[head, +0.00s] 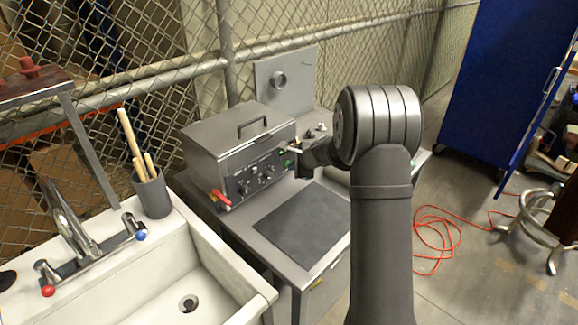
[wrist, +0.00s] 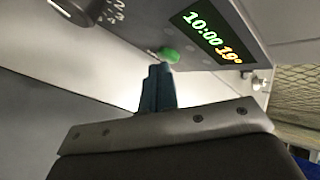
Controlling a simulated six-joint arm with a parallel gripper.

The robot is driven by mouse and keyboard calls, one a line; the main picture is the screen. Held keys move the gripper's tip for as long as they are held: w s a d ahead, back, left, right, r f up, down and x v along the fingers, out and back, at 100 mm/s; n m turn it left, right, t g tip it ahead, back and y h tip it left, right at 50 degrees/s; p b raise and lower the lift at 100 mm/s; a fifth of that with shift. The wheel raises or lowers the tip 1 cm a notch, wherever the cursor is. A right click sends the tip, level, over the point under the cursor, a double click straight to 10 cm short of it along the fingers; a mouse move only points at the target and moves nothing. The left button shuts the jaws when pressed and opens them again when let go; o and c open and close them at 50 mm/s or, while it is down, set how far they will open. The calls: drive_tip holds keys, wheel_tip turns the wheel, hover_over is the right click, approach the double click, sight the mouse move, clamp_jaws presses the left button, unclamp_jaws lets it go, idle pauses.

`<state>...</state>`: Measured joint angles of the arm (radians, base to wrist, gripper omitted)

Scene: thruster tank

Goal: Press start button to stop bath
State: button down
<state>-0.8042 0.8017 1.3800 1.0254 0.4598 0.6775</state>
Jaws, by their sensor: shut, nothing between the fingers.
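The bath is a grey metal box (head: 235,143) with a handled lid, and its front panel carries several knobs and a display. In the wrist view, the green start button (wrist: 169,54) is on the panel, beside the display (wrist: 213,40) reading "10:00" in green and "19°" in orange. My gripper (wrist: 158,72) is shut and empty, its tips just below the green button in the picture. I cannot tell whether they touch it. In the head view, my gripper (head: 295,150) is at the right end of the panel and my arm hides part of that area.
A red valve lever (head: 220,196) sticks out at the panel's lower left. A dark flat plate (head: 300,224) lies on the counter in front of the bath. A white sink (head: 232,262) with a tap is at the left. A chain-link fence stands behind.

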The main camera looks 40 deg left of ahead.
drive_tip(key=shift+d, duration=0.1)
idle(0.3)
drive_tip(key=shift+d, duration=0.75)
drive_tip(key=shift+d, duration=2.55)
drive_tip(key=shift+d, duration=1.9)
